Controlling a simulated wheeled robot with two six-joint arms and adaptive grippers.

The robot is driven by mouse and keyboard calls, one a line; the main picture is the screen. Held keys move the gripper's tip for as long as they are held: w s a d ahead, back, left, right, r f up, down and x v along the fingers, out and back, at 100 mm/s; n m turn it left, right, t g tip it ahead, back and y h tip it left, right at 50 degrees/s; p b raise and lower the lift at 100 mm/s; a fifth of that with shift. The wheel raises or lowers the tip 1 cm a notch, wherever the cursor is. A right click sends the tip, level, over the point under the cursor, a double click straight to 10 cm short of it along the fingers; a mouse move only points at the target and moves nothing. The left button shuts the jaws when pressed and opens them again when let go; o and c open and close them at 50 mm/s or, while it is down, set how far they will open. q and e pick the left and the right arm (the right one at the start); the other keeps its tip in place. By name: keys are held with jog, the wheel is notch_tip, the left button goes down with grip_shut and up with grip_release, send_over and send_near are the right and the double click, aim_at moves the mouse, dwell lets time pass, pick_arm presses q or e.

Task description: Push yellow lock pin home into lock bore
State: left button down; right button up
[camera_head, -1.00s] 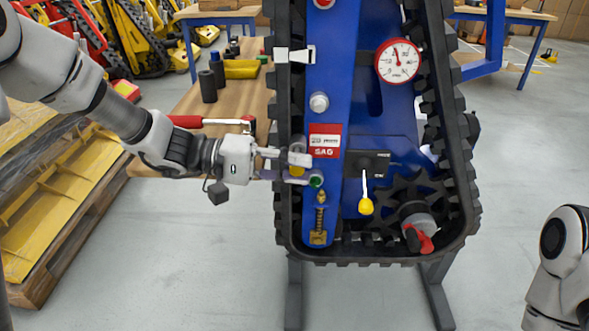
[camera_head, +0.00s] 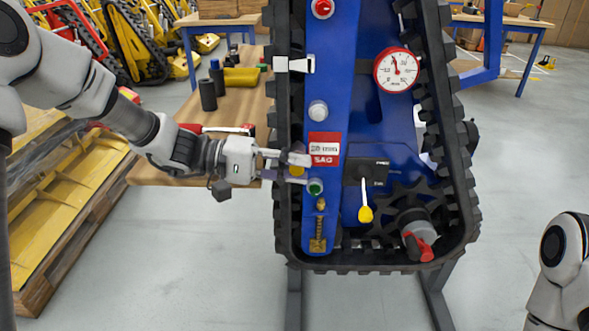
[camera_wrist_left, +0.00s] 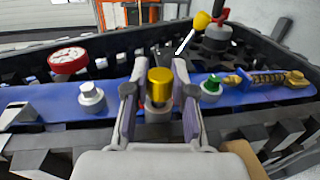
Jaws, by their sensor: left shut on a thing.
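The yellow lock pin (camera_head: 297,170) is between the fingers of my left gripper (camera_head: 299,169), at the left edge of the blue beam (camera_head: 335,100). In the left wrist view the pin's yellow cylindrical head (camera_wrist_left: 160,82) stands between both fingers, above a grey section. My left gripper is shut on the pin. The lock bore is hidden behind the pin and fingers, so I cannot tell how deep the pin sits. My right gripper is out of view.
A green-ringed fitting (camera_head: 315,187) is just beside the lower finger. A red and white sag label (camera_head: 324,149), a yellow-tipped lever (camera_head: 365,213) and a dial gauge (camera_head: 397,70) are nearby. The black rubber track (camera_head: 283,120) surrounds the beam.

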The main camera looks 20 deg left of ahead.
pick_arm(q)
jog(key=shift+w+a, duration=0.15)
jog(key=shift+w, duration=0.45)
jog(key=c, duration=0.9)
grip_release()
jog(key=v, duration=0.8)
jog(key=shift+a, duration=0.1)
